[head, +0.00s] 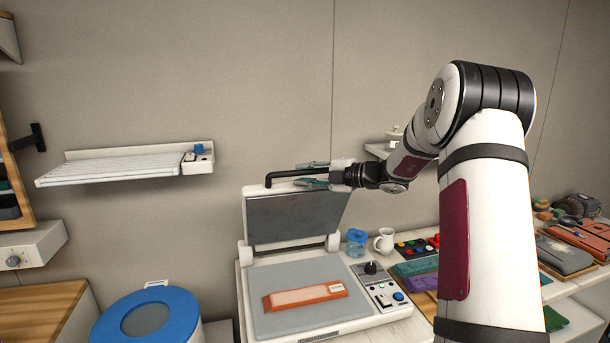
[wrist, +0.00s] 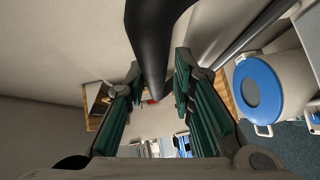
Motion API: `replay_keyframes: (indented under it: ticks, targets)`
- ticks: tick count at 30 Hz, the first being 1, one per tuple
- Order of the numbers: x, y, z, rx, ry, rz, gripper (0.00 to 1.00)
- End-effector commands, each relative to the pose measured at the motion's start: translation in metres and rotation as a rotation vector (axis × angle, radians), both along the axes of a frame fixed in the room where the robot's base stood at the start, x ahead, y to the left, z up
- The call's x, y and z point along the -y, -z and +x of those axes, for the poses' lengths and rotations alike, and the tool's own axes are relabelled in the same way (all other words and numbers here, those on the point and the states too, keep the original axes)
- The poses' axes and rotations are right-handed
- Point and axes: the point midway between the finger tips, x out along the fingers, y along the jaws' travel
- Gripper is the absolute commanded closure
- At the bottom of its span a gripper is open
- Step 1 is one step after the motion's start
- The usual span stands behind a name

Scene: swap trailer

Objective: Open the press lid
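The press (head: 246,290) is a white machine with a grey lower bed. Its lid (head: 297,217) stands raised, close to upright, with its dark underside facing the front. A black bar handle (head: 283,176) runs along the lid's top edge. My gripper (head: 312,175) is at the right part of this handle, its green-padded fingers on either side of it. In the wrist view the black handle (wrist: 150,50) passes between the two fingers (wrist: 157,85), which stand apart; a gap seems to show beside the bar. Whether the pads touch it is hard to tell.
An orange packet (head: 305,297) lies on the press bed. A control panel (head: 380,290) is at its right. A blue jar (head: 357,241) and a white pitcher (head: 384,241) stand behind the panel. A blue-lidded bin (head: 180,312) is at left; a wall shelf (head: 110,168) hangs above.

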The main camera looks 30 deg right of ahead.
Motion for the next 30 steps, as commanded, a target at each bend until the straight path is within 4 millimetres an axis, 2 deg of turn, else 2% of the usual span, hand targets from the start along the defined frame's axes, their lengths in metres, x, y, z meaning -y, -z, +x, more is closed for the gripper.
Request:
replay_keyframes:
  ticks: [16, 22, 30]
  targets:
    - [0.049, -0.014, -0.083, 0.000, 0.004, 0.001, 0.77]
    - [0.056, -0.017, -0.098, -0.001, 0.002, 0.000, 0.77]
    - [0.057, -0.017, -0.099, 0.000, 0.001, 0.000, 0.77]
